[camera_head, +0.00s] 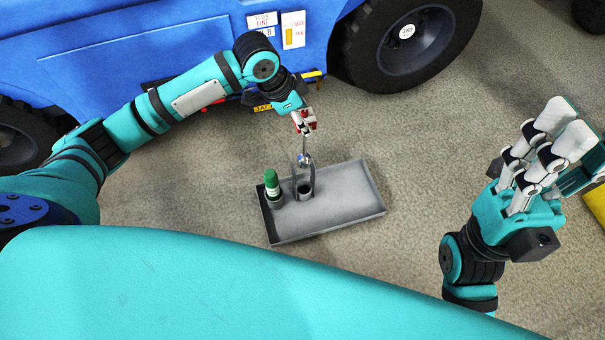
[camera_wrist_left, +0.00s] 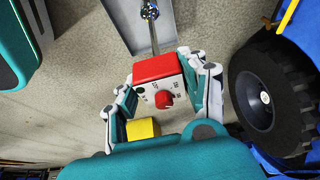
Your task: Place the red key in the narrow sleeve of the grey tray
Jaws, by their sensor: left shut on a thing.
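The red key (camera_head: 307,117) has a red and white head and a thin metal shaft. My left gripper (camera_head: 303,123) is shut on its head above the grey tray (camera_head: 350,202). In the left wrist view the key's head (camera_wrist_left: 155,69), with a red knob on its pale face, sits between the fingers. The shaft points down to a shiny blue and silver piece (camera_head: 304,159) between two upright prongs, above a short dark sleeve (camera_head: 305,192). I cannot tell whether the key touches the prongs or enters the sleeve. My right gripper (camera_head: 545,150) is open and empty, far right.
A green-topped cylinder (camera_head: 271,182) stands in the tray's left sleeve. The tray's right part is bare. A blue vehicle (camera_head: 130,50) with a large black tyre (camera_head: 415,42) stands behind. A yellow thing (camera_head: 597,205) lies at the right edge.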

